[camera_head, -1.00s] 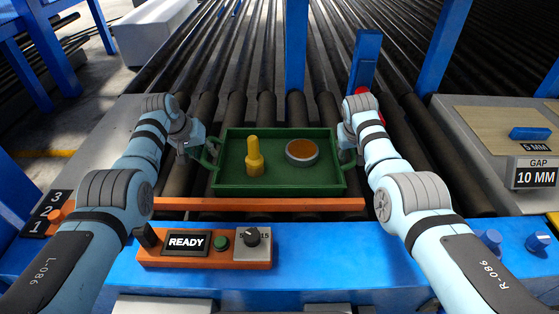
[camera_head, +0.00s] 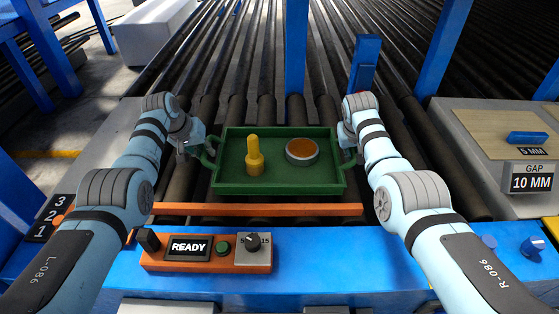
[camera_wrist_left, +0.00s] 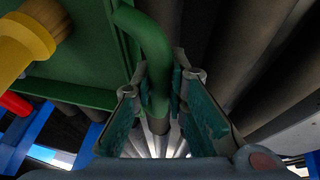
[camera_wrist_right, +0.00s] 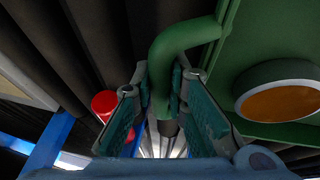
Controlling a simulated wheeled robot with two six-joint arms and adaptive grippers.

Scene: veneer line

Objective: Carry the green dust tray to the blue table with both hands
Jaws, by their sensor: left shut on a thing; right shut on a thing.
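The green dust tray (camera_head: 220,178) is held level between my two grippers, above the dark rollers in the head view. A yellow peg-like piece (camera_head: 254,158) stands upright in it, and a round tin with a brown top (camera_head: 302,151) sits to its right. My left gripper (camera_head: 197,146) is shut on the tray's left handle (camera_wrist_left: 152,55). My right gripper (camera_head: 350,142) is shut on the right handle (camera_wrist_right: 170,60). Both wrist views show the handles between the finger pads. I cannot identify the blue table for certain.
An orange bar (camera_head: 260,209) runs in front of the tray. Nearer is a blue beam (camera_head: 330,250) with an orange READY panel (camera_head: 205,250). A blue post (camera_head: 296,50) stands behind the tray. A grey gap station (camera_head: 500,170) is at right. Rollers extend to the back.

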